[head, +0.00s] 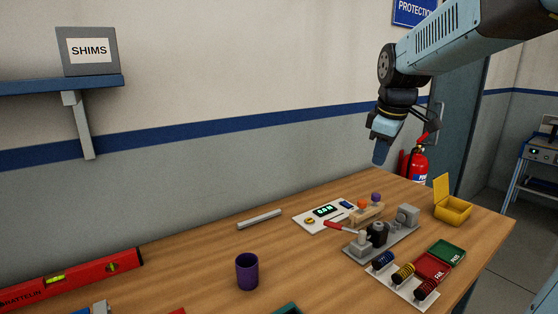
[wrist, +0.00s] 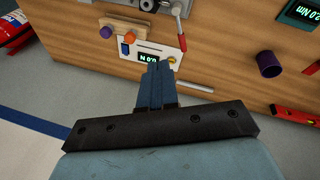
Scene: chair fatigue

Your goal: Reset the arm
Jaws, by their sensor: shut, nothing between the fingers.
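My gripper (head: 380,150) hangs from my blue-grey arm above the far right part of the wooden table, pointing down. Its fingers are together with nothing between them. In the wrist view my gripper (wrist: 157,70) shows its closed blue fingers in front of the table's back edge. It is apart from everything on the table.
On the table (head: 200,285) are a purple cup (head: 247,271), a red level (head: 70,280), a metal bar (head: 260,219), a grey fixture (head: 383,240), a display board (head: 323,215), a yellow box (head: 453,207) and red and green trays. A fire extinguisher (head: 414,160) stands behind. A shelf (head: 60,84) holds a SHIMS box.

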